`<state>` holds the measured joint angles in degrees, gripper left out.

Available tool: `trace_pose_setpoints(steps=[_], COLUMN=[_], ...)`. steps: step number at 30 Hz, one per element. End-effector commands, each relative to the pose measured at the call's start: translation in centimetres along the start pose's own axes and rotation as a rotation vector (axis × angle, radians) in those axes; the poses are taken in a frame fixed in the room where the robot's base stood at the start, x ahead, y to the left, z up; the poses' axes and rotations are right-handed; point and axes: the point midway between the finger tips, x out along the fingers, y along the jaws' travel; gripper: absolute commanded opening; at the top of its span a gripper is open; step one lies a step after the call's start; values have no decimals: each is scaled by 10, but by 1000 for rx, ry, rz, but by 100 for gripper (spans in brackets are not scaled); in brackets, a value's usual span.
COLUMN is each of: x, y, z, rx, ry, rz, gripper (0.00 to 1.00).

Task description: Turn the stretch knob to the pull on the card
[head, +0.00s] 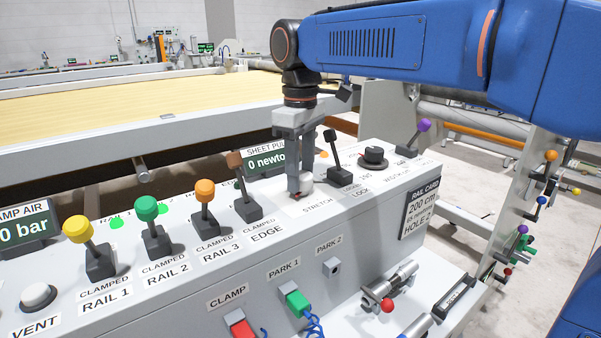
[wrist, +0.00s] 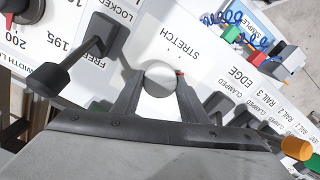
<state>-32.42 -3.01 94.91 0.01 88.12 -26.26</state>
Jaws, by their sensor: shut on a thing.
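The pale round stretch knob (head: 307,184) stands on the sloped console top behind the STRETCH label. It also shows in the wrist view (wrist: 160,76), with a small red mark at its edge. My gripper (head: 299,190) reaches down onto it, with one finger on each side, shut on it. The fingers hide part of the knob in the head view. The sheet pull display (head: 264,163) reads 0 newton, its right end hidden by my gripper. The dark rail card (head: 420,208) on the console's front right shows 200 cm, a small newtons line that is hard to read, and HOLE 2.
A black lock lever (head: 338,165) stands close right of my gripper, with a black width knob (head: 373,157) beyond. A brown-topped edge lever (head: 243,190) and yellow, green and orange rail levers stand left. A purple-topped lever (head: 417,134) is at the far right.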

Motion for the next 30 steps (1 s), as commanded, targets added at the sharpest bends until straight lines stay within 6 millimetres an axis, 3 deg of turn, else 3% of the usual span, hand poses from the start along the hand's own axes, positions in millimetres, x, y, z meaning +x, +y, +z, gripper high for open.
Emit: trace_pose_setpoints(steps=[15,30], x=[-1,-1], y=[1,1], z=[0,0], rx=[384,498], ry=[1,2], rz=[1,1], gripper=[17,17])
